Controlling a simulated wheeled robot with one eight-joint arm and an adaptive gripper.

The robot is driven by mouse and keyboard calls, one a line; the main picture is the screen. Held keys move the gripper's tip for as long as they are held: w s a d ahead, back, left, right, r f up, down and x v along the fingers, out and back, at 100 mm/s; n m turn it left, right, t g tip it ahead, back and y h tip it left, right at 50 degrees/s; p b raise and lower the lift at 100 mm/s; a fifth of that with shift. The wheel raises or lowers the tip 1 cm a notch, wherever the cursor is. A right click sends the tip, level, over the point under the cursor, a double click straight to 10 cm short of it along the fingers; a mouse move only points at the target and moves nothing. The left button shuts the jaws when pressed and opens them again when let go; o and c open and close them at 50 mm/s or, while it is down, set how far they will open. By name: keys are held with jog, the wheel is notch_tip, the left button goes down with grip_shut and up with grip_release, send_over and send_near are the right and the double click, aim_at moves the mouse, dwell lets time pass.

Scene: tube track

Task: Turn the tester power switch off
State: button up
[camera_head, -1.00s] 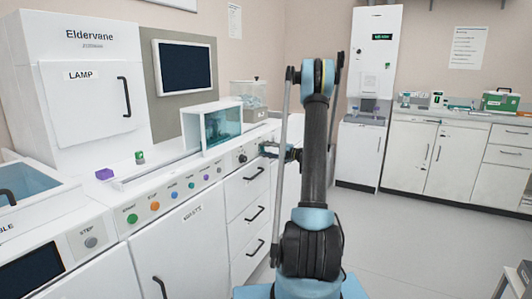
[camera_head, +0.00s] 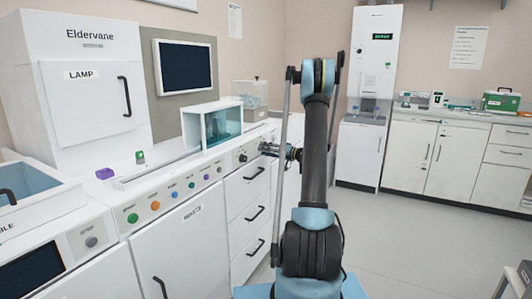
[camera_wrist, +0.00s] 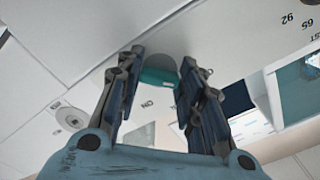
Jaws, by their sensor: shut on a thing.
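The tester is the long white bench unit with a sloped front panel (camera_head: 222,164). My gripper (camera_head: 268,149) reaches that panel from the right, near its right end. In the wrist view my gripper (camera_wrist: 160,82) has its two dark blue fingers closed around a small grey and teal switch knob (camera_wrist: 158,72). Dark lettering, seen upside down, lies beside the knob; part of it looks like "ON". The knob's setting cannot be read clearly. In the head view the gripper hides this switch.
A black round knob (camera_head: 242,158) and several coloured buttons (camera_head: 154,205) line the panel to the left. A glass-sided box (camera_head: 222,124) stands on top. Drawers with black handles (camera_head: 254,214) sit below.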

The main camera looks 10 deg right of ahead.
dwell(0.5)
jog(key=o, duration=0.8)
jog(key=shift+w+d, duration=0.1)
jog(key=v, duration=1.2)
jog(key=shift+f, duration=0.1)
